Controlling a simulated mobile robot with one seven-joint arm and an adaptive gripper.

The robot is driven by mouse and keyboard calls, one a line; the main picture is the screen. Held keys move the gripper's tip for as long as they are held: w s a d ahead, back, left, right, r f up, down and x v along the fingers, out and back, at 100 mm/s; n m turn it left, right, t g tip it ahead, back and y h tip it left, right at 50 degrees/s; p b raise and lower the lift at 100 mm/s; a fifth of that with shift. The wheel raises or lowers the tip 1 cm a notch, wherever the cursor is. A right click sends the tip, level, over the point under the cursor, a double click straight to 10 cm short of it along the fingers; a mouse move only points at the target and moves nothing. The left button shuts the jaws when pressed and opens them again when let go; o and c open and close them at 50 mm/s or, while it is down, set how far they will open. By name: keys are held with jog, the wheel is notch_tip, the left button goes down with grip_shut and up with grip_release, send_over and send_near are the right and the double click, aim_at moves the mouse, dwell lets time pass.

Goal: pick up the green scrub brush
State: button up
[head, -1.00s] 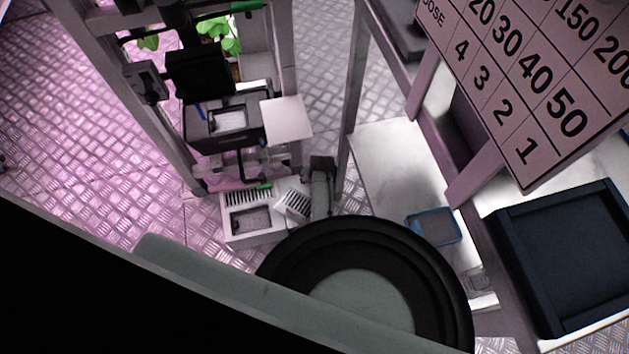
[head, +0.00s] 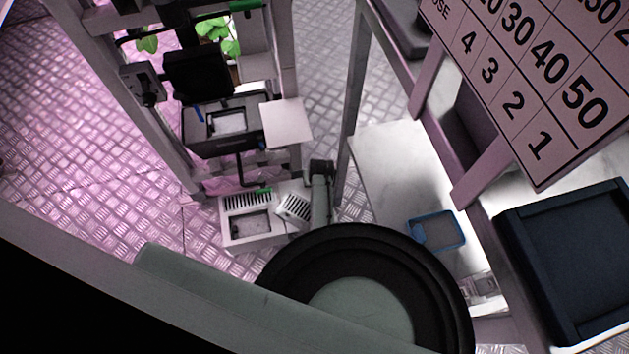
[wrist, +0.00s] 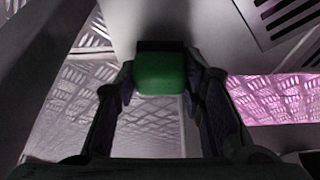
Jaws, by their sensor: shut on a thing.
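In the wrist view, the green scrub brush (wrist: 161,73) sits between the two fingers of my gripper (wrist: 160,80), which are shut on it. Its green face points toward the camera, and a dark band runs along its far edge. The rest of the brush is hidden behind that face. In the head view I cannot clearly make out my gripper. A small green patch (head: 262,190) shows there beside a white slotted tray, but I cannot tell whether it is the brush.
The white slotted tray (head: 248,235) stands low by a rack post. A black box (head: 225,145) sits above it on the rack. At right are a dark blue crate (head: 580,255), a numbered board (head: 540,80) and a blue-rimmed tray (head: 437,231). Metal floor (head: 90,180) is open at left.

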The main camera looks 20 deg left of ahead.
jog(key=shift+c, duration=0.6)
jog(key=shift+r, duration=0.15)
jog(key=shift+r+p, duration=0.65)
jog(key=shift+p, duration=0.1)
jog(key=p+v, duration=0.2)
jog(key=p, duration=0.1)
jog(key=shift+s+d+r, duration=0.15)
jog(key=shift+s+r, duration=0.05)
jog(key=shift+r, duration=0.15)
jog(key=s+d+p, duration=0.2)
jog(key=s+d, duration=0.1)
jog(key=s, duration=0.1)
jog(key=s+d+p, duration=0.3)
jog(key=s, duration=0.2)
jog(key=s+d+p, duration=0.2)
jog(key=s+d, duration=0.1)
jog(key=s, duration=0.2)
jog(key=shift+s+f, duration=0.15)
jog(key=shift+f, duration=0.15)
jog(key=shift+c, duration=0.2)
jog(key=shift+o, duration=0.2)
jog(key=o, duration=0.4)
jog(key=c, duration=0.4)
jog(key=shift+r, duration=0.1)
